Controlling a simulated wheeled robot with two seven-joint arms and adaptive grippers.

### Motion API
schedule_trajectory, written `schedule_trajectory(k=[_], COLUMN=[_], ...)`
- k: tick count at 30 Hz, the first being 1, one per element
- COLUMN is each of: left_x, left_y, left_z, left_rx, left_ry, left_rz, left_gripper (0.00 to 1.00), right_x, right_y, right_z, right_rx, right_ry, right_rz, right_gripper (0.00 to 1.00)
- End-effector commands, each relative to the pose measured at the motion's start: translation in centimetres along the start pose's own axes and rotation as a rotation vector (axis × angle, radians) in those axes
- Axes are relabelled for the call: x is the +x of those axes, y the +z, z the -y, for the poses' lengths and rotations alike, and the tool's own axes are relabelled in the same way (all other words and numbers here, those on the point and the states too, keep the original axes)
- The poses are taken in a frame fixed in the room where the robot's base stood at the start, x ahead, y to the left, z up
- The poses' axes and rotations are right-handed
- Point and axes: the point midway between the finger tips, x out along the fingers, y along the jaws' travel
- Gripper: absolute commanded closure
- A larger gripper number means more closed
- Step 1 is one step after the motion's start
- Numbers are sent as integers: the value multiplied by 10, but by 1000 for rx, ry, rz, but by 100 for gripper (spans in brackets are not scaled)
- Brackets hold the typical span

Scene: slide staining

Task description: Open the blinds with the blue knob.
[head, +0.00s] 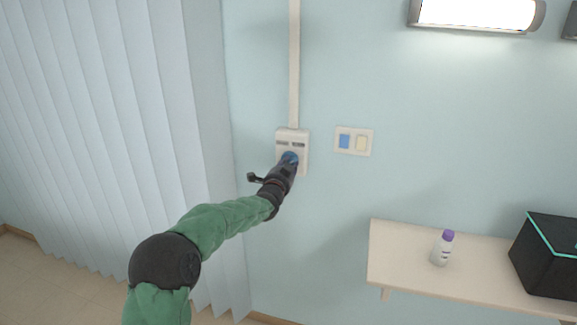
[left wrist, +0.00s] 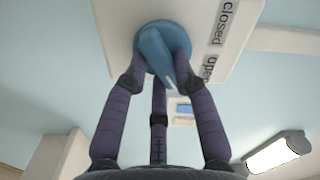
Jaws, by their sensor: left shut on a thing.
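The blue knob (left wrist: 160,52) sits on a white control box with the labels "closed" and "open" in the left wrist view. In the head view the control box (head: 293,136) is on the wall, and the blue knob (head: 290,157) shows just past my gripper. My left gripper (head: 287,164) is at the knob, with its fingers shut around it; it also shows in the left wrist view (left wrist: 162,70). The white vertical blinds (head: 130,120) hang at the left as a row of broad slats. My right gripper is not in view.
A wall plate (head: 353,141) with a blue and a cream switch is right of the control box. A shelf (head: 400,270) at the lower right bears a purple-capped bottle (head: 441,248) and a black box (head: 548,256). A wall lamp (head: 477,14) is above. The wall between is clear.

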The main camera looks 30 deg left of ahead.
Motion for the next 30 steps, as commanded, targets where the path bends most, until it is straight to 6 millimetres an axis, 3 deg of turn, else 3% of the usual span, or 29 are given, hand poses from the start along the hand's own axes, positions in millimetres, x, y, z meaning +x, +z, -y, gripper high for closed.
schedule_trajectory(k=[15, 16, 18, 30], left_x=[0, 0, 0, -2], left_y=[0, 0, 0, 0], left_z=[0, 0, 0, 0], left_rx=[22, 22, 21, 18], left_ry=[0, 0, 0, 0], left_rz=[-1, -1, -1, 0], left_gripper=[100, 67, 48, 48], right_x=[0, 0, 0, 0], right_y=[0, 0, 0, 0], right_z=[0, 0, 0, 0], right_rx=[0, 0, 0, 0], right_ry=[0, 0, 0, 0], right_rz=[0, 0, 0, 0], right_gripper=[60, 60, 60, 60])
